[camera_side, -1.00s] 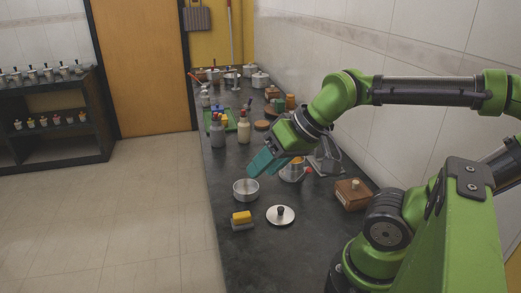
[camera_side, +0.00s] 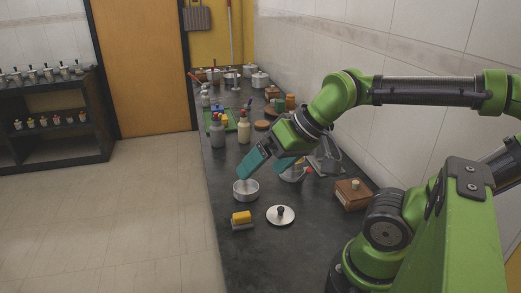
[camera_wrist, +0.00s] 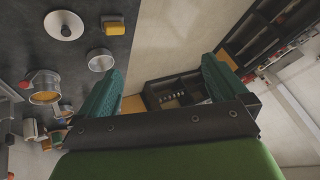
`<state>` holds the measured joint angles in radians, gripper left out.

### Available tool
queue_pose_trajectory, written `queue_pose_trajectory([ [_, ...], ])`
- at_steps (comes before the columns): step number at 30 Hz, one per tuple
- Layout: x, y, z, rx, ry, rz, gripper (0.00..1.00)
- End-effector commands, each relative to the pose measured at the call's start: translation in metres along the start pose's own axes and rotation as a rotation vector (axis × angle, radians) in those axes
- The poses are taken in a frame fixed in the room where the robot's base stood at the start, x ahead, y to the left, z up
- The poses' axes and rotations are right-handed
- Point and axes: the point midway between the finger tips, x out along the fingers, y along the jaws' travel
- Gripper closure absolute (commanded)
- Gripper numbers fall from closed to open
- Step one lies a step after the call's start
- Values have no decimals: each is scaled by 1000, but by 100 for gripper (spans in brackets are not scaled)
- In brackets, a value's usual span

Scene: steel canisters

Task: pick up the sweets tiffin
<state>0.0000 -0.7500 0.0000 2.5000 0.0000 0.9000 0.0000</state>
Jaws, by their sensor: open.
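No container shows a readable label, so I cannot tell which one is the sweets tiffin. An open, round steel container (camera_side: 246,191) stands on the dark counter, and it also shows in the wrist view (camera_wrist: 101,62). A second steel container (camera_side: 292,174) with orange inside stands behind and to the right, partly hidden by my gripper; the wrist view shows its orange inside (camera_wrist: 45,97). A round steel lid with a dark knob (camera_side: 281,216) lies in front. My gripper (camera_side: 261,172) is open and empty, its teal fingers apart above and behind the first container.
A yellow sponge block (camera_side: 241,217) lies at the counter's left edge. A wooden box (camera_side: 353,195) stands at the right. Bottles (camera_side: 244,129) and a green tray (camera_side: 230,123) stand farther back, with several pots beyond. The front of the counter is clear.

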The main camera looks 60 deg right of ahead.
Motion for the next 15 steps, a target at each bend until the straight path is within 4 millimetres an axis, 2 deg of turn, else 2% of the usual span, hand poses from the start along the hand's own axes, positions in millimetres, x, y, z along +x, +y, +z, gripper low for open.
queue_pose_trajectory([
  [5,1,1,0,5,-2,4,0],
  [8,10,8,-1,28,-36,28,0],
  [11,24,18,-14,67,-82,73,0],
  [15,49,42,-47,107,-170,164,0],
])
